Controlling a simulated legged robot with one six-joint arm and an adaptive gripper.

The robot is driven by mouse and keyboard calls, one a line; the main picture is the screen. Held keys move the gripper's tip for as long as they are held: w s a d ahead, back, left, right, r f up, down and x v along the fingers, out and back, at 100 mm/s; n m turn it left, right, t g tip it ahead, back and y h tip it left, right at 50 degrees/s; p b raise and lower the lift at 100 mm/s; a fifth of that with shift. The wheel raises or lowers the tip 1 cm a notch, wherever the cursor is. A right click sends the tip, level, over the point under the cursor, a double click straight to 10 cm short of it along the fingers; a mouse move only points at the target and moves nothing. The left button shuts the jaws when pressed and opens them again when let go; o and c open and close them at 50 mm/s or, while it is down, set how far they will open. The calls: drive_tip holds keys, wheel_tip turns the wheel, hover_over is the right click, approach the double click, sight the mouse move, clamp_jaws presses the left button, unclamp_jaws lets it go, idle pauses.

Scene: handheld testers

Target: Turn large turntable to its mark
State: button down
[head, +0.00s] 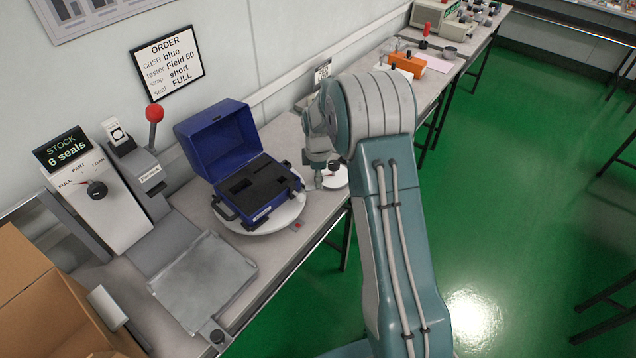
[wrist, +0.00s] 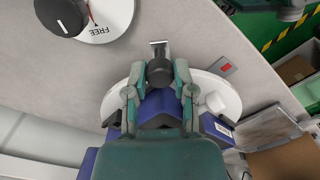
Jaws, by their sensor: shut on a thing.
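The large turntable (head: 240,224) is a white disc on the bench with an open blue case (head: 262,205) on it. A red mark (head: 297,226) lies on the bench beside the rim; it shows in the wrist view too (wrist: 226,69), apart from the disc. My gripper (head: 318,184) is low at the disc's right edge. In the wrist view, my gripper (wrist: 160,80) is shut on a dark round knob (wrist: 160,72) at the turntable's edge, with a metal tab (wrist: 159,46) just beyond it. My gripper hides part of the disc (wrist: 226,92) and case.
A white dial (head: 341,182) with a black knob stands right of the turntable; the wrist view reads FREE on it (wrist: 106,20). A red-knobbed lever press (head: 150,165), grey tray (head: 203,278) and cardboard box (head: 40,290) are left. An orange device (head: 407,63) is farther back.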

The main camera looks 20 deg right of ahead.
drive_tip(key=shift+w+d+f+n, duration=0.15)
drive_tip(key=shift+w+n, duration=0.45)
drive_tip(key=shift+w, duration=0.2)
drive_tip(key=shift+c, duration=2.2)
unclamp_jaws()
drive_tip(key=shift+w, duration=0.1)
wheel_tip(320, 180, up, 12)
